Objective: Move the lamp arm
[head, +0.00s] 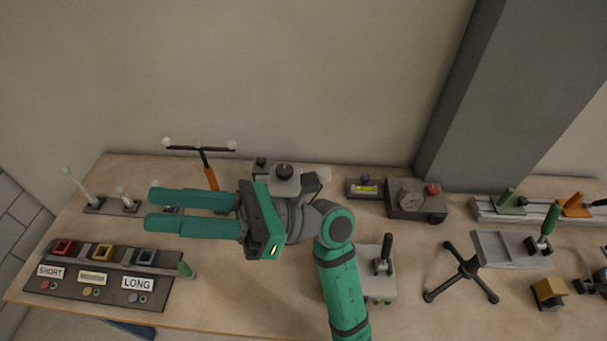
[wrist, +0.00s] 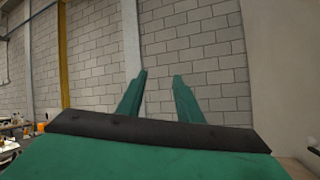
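My gripper (head: 152,208) reaches left above the bench with its two green fingers apart and nothing between them. In the wrist view the fingers (wrist: 160,85) also stand apart, with only a block wall beyond. No part is clearly recognisable as a lamp arm. The likeliest is a dark crossbar (head: 201,149) with pale balls at its ends, on a post with an orange grip (head: 211,178), behind the fingers. The post's foot is hidden by my gripper. The gripper appears apart from it.
Small pale levers (head: 82,187) stand at the far left. A gauge box (head: 417,201), a black tripod stand (head: 467,268) and slide rails (head: 483,208) are right. A grey pillar (head: 510,90) rises behind.

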